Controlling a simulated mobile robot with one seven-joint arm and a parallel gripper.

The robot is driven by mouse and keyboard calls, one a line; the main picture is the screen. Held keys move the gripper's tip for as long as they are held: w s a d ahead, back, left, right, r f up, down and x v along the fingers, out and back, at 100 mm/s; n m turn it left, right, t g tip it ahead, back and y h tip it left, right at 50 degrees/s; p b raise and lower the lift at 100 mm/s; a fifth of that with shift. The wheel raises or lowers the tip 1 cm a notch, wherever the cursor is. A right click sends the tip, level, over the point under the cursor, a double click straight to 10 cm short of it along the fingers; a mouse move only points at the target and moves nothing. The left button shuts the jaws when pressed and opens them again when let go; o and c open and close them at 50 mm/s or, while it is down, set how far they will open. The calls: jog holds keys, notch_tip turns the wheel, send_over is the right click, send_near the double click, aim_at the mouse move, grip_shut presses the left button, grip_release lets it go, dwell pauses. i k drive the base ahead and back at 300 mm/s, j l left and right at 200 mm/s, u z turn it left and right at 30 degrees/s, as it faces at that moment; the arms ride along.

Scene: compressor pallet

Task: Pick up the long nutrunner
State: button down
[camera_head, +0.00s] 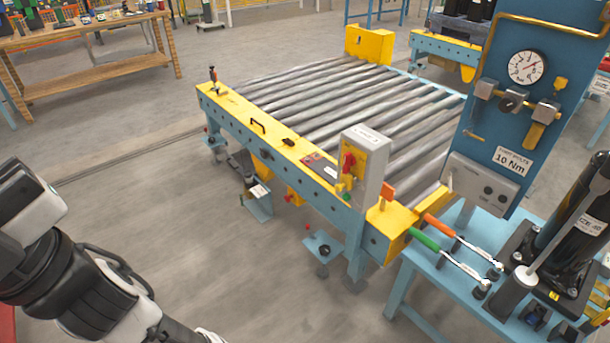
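No single tool is clearly marked as the long nutrunner. Two long-handled tools lie on the blue bench (412,278) at the lower right: one with an orange grip (440,226) and one with a green grip (425,239). Both have metal shafts with dark heads at the right end. I cannot tell which, if either, is the long nutrunner. My arm comes in at the lower left and runs out of the bottom edge, well apart from the bench. My gripper is out of view.
A roller conveyor (350,95) with a yellow front beam fills the middle. A grey control box (366,165) stands at its corner. A blue gauge panel (515,120) and black cylinders (575,225) crowd the right. Open floor (200,240) lies between my arm and the conveyor.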

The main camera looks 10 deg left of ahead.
aim_at(526, 277)
jog(key=z, duration=1.25)
jog(key=i+j, duration=0.15)
jog(key=j, duration=0.15)
jog(key=i+j+z, duration=0.1)
jog(key=j, duration=0.25)
jog(key=i+j+z, duration=0.1)
jog(key=i+j, duration=0.25)
jog(key=j, duration=0.3)
jog(key=i+j+z, duration=0.1)
jog(key=j, duration=0.25)
